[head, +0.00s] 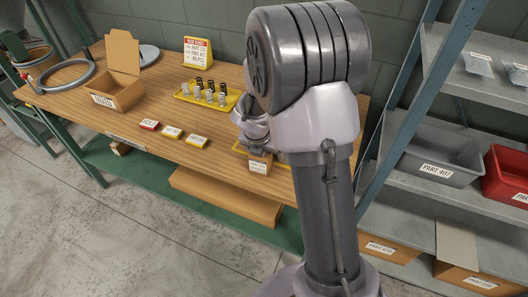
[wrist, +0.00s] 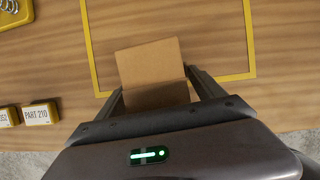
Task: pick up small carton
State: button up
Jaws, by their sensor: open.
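The small carton (head: 259,164) is a brown cardboard box with a white label. It stands on the wooden table at the right end, near the front edge. In the wrist view the carton (wrist: 149,65) sits between the two fingers of my gripper (wrist: 156,88), partly inside a yellow outline on the table top. The fingers are open, one on each side of the carton. I cannot tell whether either finger touches it. In the head view my arm hides most of the gripper and part of the yellow outline (wrist: 89,45).
An open cardboard box (head: 121,93), a yellow tray (head: 190,95) of small metal parts and a yellow sign (head: 198,51) stand on the table (head: 110,123). Small labelled blocks (head: 171,132) lie along its front. A shelf with a grey bin (head: 437,151) is at the right.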

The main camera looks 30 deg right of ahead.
jog(key=shift+c, duration=0.5)
grip_shut()
jog(key=shift+r, duration=0.1)
